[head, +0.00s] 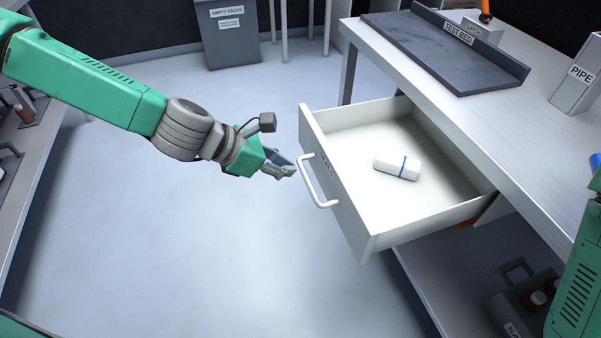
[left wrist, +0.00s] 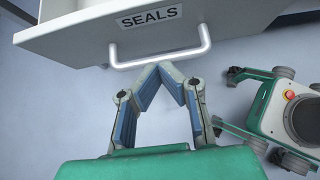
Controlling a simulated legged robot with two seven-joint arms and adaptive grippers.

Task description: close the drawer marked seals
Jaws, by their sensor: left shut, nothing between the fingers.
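The white drawer (head: 348,215) is pulled out from under the workbench in the head view, with a white handle (head: 318,182) on its front. In the left wrist view, its front carries the label SEALS (left wrist: 150,16), and the handle (left wrist: 160,60) runs below that label. A white packet with a blue band (head: 397,167) lies inside the drawer. My left gripper (head: 291,170) is shut and empty, just in front of the handle. In the left wrist view its fingertips (left wrist: 167,68) are right at the handle bar; I cannot tell whether they touch it. My right gripper is out of view.
The workbench (head: 455,115) bears a dark test bed tray (head: 440,50) and a grey PIPE block (head: 577,75). A grey empty sacks bin (head: 228,40) stands at the back. A carrier with bottles (head: 520,300) sits below the bench. The floor left of the drawer is clear.

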